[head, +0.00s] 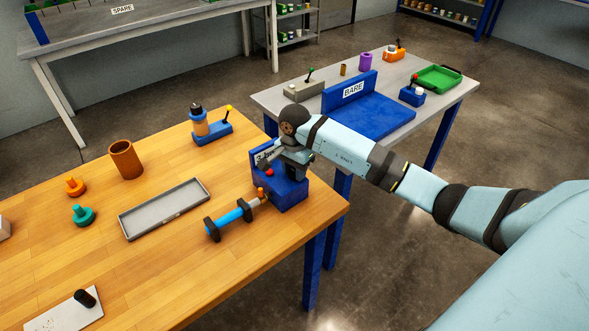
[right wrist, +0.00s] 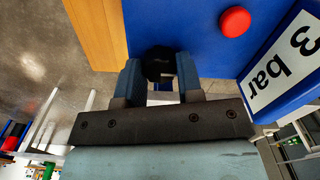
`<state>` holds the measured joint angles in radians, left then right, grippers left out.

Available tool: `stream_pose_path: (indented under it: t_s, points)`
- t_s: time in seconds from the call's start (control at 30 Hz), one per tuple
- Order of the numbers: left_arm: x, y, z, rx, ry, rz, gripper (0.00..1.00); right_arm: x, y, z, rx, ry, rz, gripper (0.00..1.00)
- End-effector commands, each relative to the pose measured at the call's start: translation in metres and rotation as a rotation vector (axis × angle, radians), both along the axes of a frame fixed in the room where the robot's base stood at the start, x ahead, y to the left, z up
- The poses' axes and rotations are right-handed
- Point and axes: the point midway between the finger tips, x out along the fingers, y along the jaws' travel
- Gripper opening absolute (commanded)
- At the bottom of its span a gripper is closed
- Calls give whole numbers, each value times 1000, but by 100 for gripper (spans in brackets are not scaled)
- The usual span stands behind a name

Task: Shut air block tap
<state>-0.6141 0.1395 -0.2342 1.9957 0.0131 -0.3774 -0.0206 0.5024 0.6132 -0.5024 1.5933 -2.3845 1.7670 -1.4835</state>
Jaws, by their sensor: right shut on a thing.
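The air block (head: 290,195) is a blue block with a "3 bar" label at the right end of the wooden table. It also fills the upper part of the right wrist view (right wrist: 205,40). A red button (right wrist: 235,21) sits on its face. My right gripper (head: 285,160) is over the block, its fingers shut on a black knob, the tap (right wrist: 160,62). The fingers sit on both sides of it. In the head view my gripper hides the tap, and its turn angle is unclear. My left gripper is not in view.
A blue-handled tool with black ends (head: 230,217) lies just in front of the block. A grey tray (head: 163,208), brown cup (head: 126,159) and blue stand with a bottle (head: 212,132) are further left. A second table with a blue "BARE" fixture (head: 368,112) stands behind.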

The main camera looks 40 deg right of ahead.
Motion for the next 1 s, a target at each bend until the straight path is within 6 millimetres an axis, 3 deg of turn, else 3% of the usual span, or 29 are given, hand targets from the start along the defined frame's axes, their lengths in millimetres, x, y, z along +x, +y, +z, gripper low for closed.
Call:
stream_pose_path:
  t_s: [0.37,1.0]
  points:
    - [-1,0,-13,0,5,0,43,0,-2,-1,-4,0,-94,10]
    - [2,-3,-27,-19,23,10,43,0,-1,-1,-1,1,-659,10]
